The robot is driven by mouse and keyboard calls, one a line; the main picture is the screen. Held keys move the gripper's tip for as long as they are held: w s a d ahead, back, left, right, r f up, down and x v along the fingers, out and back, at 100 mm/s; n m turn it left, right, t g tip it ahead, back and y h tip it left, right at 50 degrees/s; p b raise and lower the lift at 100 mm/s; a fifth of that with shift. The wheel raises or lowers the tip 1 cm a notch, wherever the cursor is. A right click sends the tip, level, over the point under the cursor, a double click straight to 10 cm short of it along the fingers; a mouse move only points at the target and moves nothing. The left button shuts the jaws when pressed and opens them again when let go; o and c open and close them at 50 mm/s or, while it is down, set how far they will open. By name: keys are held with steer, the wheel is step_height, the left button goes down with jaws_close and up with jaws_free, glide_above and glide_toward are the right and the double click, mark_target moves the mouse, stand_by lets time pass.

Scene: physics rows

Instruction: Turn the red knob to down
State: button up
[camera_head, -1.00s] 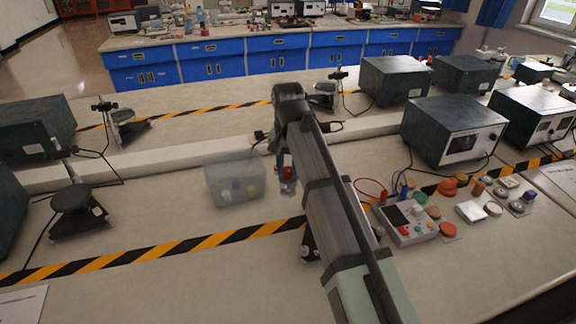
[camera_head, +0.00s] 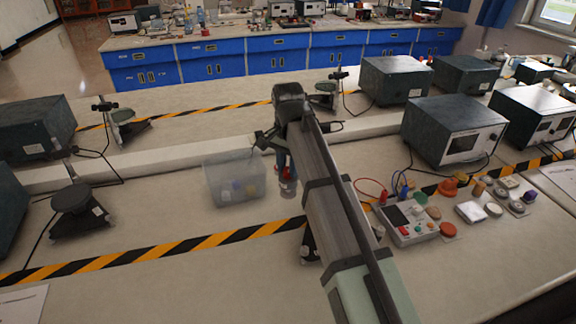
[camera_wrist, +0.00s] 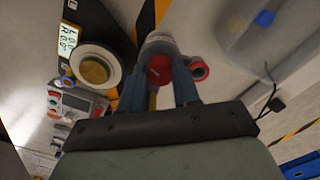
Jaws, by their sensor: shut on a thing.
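The red knob (camera_wrist: 159,70) shows in the wrist view between the two blue-grey fingers of my gripper (camera_wrist: 160,82). It sits on a pale round base (camera_wrist: 159,45), and a thin light mark crosses its face. My gripper is shut on the knob, with one finger on each side. In the head view my gripper (camera_head: 283,165) points down at the bench beside the clear bin; the knob is mostly hidden there behind the fingers and arm. Which way the knob's mark points on the bench is hard to tell.
A clear bin (camera_head: 222,192) with small coloured items stands just left of my gripper. A second red round part (camera_wrist: 200,70) lies right of the fingers in the wrist view. A scale with a dish (camera_wrist: 96,68) and a control panel (camera_head: 408,224) are close by.

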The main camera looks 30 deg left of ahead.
mark_target(288, 169)
steer(key=o, duration=1.1)
steer(key=shift+c, duration=0.2)
step_height(288, 169, up, 14)
steer(key=shift+f, duration=0.15)
steer(key=shift+w, duration=0.1)
